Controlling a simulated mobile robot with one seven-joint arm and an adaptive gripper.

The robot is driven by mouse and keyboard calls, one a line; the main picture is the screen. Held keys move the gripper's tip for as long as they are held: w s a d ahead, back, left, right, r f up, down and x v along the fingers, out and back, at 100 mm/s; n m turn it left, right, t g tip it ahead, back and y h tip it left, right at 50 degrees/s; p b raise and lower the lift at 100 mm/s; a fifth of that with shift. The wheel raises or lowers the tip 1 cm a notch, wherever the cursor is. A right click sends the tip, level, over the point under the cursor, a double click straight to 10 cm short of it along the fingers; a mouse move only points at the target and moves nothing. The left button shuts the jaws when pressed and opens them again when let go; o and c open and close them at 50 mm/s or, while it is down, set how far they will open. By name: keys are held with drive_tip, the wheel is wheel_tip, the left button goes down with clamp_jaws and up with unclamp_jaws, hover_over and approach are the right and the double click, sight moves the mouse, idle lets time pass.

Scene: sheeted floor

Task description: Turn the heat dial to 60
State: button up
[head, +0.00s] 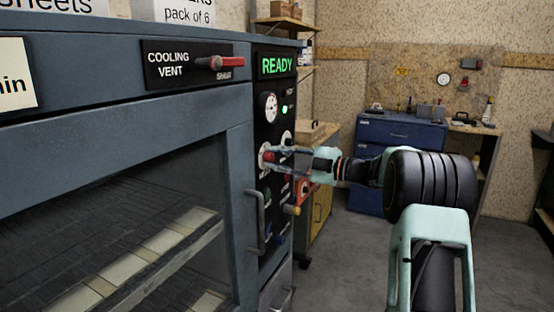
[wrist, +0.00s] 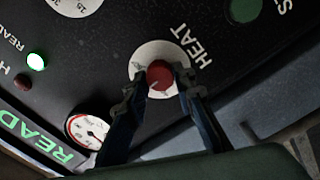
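The heat dial (wrist: 160,74) is a round red knob on a white scale plate (wrist: 148,55), beside the word HEAT on a black control panel. It also shows as a red knob in the head view (head: 268,157). My gripper (wrist: 156,84) is open, with one finger on each side of the knob. I cannot tell whether either finger touches. The scale numbers and the dial's setting are too small to read. In the head view, my gripper (head: 277,158) reaches the panel from the right.
The panel has a gauge (head: 270,106), a lit green READY display (head: 277,65) and several other knobs below. A door handle (head: 254,222) sticks out beside it. A red cooling vent lever (head: 219,63) is at upper left. A blue cabinet (head: 385,134) stands behind; floor between is clear.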

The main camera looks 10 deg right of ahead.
drive_tip(key=o, duration=0.5)
drive_tip(key=shift+c, duration=0.2)
drive_tip(key=v, duration=1.2)
